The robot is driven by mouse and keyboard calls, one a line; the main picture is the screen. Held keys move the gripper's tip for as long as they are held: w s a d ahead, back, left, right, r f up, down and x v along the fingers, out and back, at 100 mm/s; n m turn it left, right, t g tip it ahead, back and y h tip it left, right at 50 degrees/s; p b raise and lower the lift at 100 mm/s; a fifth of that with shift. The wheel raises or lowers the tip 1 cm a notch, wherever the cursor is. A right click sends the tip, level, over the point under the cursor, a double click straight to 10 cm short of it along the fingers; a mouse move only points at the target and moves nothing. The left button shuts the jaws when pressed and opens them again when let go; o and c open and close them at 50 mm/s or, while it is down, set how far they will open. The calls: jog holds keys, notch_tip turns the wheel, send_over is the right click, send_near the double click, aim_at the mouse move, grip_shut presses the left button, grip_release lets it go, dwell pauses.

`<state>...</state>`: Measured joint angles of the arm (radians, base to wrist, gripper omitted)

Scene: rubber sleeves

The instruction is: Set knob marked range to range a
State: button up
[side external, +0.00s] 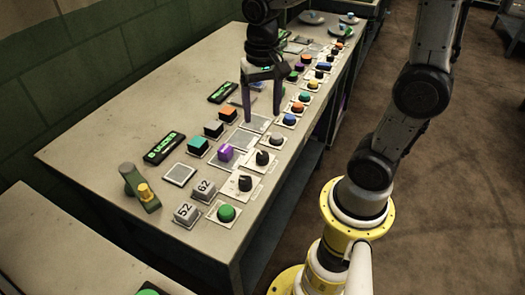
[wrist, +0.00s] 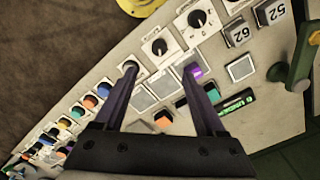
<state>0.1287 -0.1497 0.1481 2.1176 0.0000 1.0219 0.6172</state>
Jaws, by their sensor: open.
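Two black dial knobs on white plates sit along the bench's near edge in the side view: one (side external: 245,183) nearer the camera and one (side external: 262,157) behind it. They also show in the wrist view, one at upper middle (wrist: 197,18) and one (wrist: 159,47) lower left of it. A grey knob (side external: 276,139) follows in the same row. I cannot read which is marked range, nor the position letters. My gripper (side external: 262,117) is open and empty, pointing down over the panel, beyond these knobs. In the wrist view its left fingertip partly overlaps the grey knob (wrist: 130,66).
The bench (side external: 100,130) holds coloured buttons, a purple switch (side external: 226,152), blocks marked 52 (side external: 187,214) and 62 (side external: 204,190), and green displays (side external: 165,148). A green lever with a yellow knob (side external: 146,192) stands at the near left. The bench's left strip is mostly clear.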

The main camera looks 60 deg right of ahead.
aim_at(263, 155)
notch_tip(263, 155, down, 14)
jog(key=shift+r, duration=0.1)
dwell(0.5)
grip_shut()
dwell(0.3)
